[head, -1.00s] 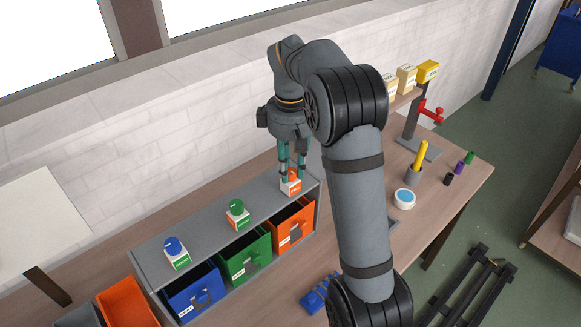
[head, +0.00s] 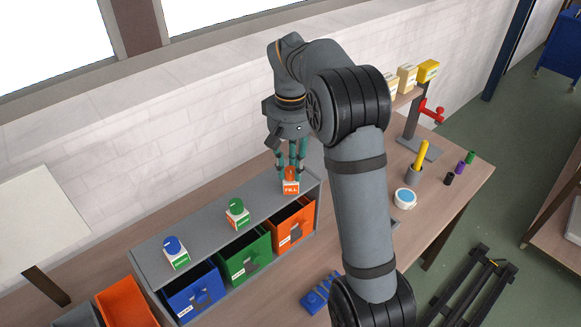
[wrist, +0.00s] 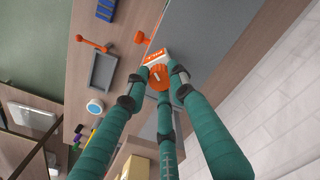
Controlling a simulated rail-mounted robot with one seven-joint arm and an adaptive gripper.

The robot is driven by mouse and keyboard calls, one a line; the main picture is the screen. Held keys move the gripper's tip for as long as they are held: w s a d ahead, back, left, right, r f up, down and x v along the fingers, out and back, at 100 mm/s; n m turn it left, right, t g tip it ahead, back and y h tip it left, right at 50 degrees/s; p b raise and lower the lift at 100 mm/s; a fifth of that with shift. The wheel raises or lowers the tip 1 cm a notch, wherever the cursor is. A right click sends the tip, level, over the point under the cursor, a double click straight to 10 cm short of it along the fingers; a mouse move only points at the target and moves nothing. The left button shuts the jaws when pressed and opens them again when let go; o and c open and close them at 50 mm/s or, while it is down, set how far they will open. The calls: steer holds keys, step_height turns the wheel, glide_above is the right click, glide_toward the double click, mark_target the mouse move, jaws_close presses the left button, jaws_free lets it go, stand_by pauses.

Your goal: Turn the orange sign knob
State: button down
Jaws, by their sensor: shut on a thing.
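The orange sign knob (head: 291,173) sits on top of a small white and orange sign block (head: 291,187) at the right end of the grey drawer unit's top. The block's front label seems to read "FILL". My gripper (head: 291,170) points down with its teal fingers closed around the knob. In the wrist view the round orange knob (wrist: 160,77) shows a pale mark on top, with fingertips on its sides. The white and orange block (wrist: 156,57) lies beyond it, partly hidden by the fingers.
The grey drawer unit (head: 205,228) also bears a green knob (head: 237,205) and a blue knob (head: 173,245) on sign blocks. Open orange (head: 291,228), green (head: 246,260) and blue (head: 196,293) drawers face forward. A yellow marker in a holder (head: 421,157) and a round tub (head: 405,198) stand right.

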steer(key=m+b, duration=0.1)
steer(key=m, duration=0.4)
steer(key=shift+f+m, duration=0.1)
steer(key=shift+m, duration=0.2)
steer(key=m+b, duration=0.1)
steer(key=m, duration=0.3)
steer(key=shift+m, duration=0.4)
steer(key=c, duration=1.5)
jaws_free()
steer(key=shift+o, duration=0.2)
